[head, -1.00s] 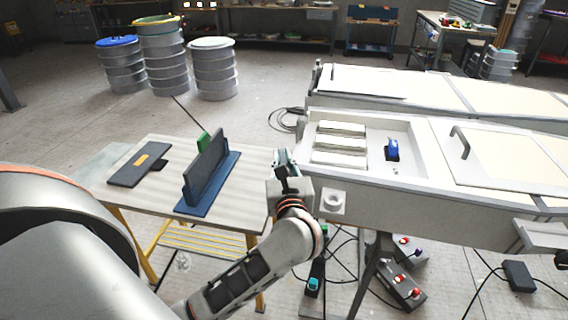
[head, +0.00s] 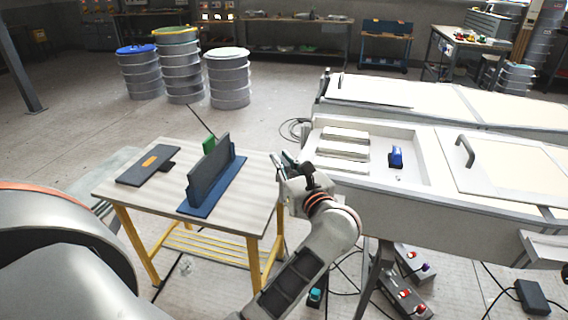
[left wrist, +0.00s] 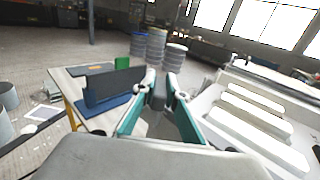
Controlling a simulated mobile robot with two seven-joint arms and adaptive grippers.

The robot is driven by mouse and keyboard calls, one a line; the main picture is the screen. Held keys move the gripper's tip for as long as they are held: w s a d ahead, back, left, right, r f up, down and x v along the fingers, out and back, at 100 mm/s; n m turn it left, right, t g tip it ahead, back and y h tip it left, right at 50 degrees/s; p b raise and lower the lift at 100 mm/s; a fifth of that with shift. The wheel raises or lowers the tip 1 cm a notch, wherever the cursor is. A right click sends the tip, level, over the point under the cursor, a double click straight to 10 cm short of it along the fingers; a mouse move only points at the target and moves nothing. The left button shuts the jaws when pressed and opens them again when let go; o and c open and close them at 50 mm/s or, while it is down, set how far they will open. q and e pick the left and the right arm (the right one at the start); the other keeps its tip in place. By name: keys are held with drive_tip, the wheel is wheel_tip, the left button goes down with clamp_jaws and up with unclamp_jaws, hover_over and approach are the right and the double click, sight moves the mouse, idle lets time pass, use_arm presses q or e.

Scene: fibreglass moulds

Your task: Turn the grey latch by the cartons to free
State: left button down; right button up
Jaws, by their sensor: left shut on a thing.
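My left gripper (head: 279,158) is at the gap between the wooden-topped table and the left end of the pale mould. In the left wrist view its two teal fingers (left wrist: 160,92) stand apart with a small dark grey piece (left wrist: 158,97) between their tips, and they are shut on it. I cannot tell whether this piece is the grey latch; the fingers and wrist hide most of it. I make out no cartons for certain. My right gripper is in neither view.
The table (head: 254,185) bears a dark upright plate (head: 209,165) on a blue base, a green block (head: 212,145) and a flat grey plate (head: 147,165). The mould (head: 430,140) holds white slabs (head: 343,152) and a blue piece (head: 396,156). Drums (head: 229,78) stand behind; cables cross the floor.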

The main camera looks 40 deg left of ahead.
use_arm(q)
drive_tip(key=shift+f+n+g, duration=0.1)
drive_tip(key=shift+n+g, duration=0.2)
drive_tip(key=shift+g, duration=0.1)
drive_tip(key=shift+n+g+y+b, duration=0.3)
drive_tip(key=shift+g+y, duration=0.1)
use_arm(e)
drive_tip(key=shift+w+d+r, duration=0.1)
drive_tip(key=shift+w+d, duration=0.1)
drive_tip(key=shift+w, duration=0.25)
use_arm(q)
drive_tip(key=c, duration=2)
unclamp_jaws()
drive_tip(key=shift+c, duration=0.2)
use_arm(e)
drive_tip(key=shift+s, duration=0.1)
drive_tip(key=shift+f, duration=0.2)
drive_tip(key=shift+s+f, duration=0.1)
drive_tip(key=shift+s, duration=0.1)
